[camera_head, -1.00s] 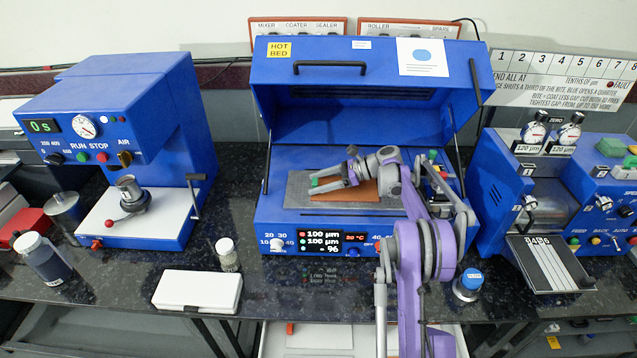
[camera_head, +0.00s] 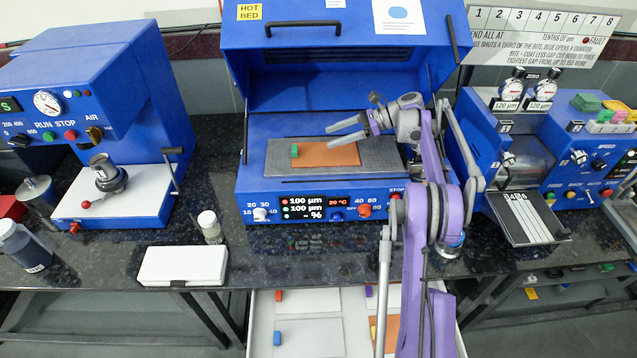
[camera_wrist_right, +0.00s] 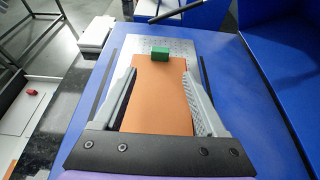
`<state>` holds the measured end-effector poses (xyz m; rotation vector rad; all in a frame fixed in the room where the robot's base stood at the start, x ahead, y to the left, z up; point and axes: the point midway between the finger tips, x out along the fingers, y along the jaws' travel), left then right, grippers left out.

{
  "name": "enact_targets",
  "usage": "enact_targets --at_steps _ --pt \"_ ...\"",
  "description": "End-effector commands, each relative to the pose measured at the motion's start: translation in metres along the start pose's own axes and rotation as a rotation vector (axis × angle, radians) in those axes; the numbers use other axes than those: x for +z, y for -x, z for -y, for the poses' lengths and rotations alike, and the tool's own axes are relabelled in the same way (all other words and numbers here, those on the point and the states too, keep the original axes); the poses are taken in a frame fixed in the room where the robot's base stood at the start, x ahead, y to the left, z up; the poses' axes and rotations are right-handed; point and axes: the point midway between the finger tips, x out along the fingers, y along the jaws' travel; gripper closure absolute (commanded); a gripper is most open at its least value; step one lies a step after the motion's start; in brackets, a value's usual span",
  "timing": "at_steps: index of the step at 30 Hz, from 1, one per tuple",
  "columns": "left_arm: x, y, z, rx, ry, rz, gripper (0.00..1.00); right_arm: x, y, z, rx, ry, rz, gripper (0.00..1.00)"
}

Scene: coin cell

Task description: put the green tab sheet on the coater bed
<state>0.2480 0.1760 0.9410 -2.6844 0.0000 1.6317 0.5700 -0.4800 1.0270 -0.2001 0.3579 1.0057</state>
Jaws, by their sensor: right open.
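The copper-coloured sheet (camera_head: 330,155) with the green tab (camera_head: 294,151) lies flat on the grey coater bed (camera_head: 385,160) under the raised blue lid. Its tab is toward the bed's left end. My right gripper (camera_head: 328,139) is open and empty, apart from the tab and to its right, over the sheet. In the right wrist view the green tab (camera_wrist_right: 160,54) stands beyond the fingertips, and the sheet (camera_wrist_right: 160,95) runs back between the fingers. My left gripper is not in view.
The blue lid (camera_head: 340,70) stands open behind my arm. Below is an open drawer (camera_head: 262,320) with several tabbed sheets. A white case (camera_head: 183,265) and a small jar (camera_head: 210,228) stand on the dark bench at the left. Blue machines flank the coater.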

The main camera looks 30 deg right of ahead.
Motion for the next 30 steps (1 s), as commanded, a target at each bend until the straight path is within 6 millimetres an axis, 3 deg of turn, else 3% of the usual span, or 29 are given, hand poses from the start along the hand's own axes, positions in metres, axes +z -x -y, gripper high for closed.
enact_targets --at_steps 5,8,11,15,20,26,30 --pt "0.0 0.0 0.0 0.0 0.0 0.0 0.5 0.007 -0.008 -0.005 0.005 0.025 -0.02 0.26" --pt "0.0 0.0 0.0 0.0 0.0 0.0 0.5 0.022 -0.03 -0.02 0.019 0.098 -0.081 0.26" --pt "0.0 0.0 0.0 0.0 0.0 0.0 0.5 0.041 -0.061 -0.049 0.048 0.229 -0.18 0.26" --pt "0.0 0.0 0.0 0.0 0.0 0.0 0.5 0.06 -0.1 -0.107 0.111 0.468 -0.337 0.26" --pt "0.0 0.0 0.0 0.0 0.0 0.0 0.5 0.066 -0.126 -0.183 0.209 0.772 -0.502 0.26" --pt "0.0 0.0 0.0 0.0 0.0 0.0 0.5 0.051 -0.137 -0.282 0.369 1.193 -0.679 0.26" --pt "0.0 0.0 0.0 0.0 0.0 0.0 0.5 0.025 -0.133 -0.345 0.498 1.509 -0.782 0.26"
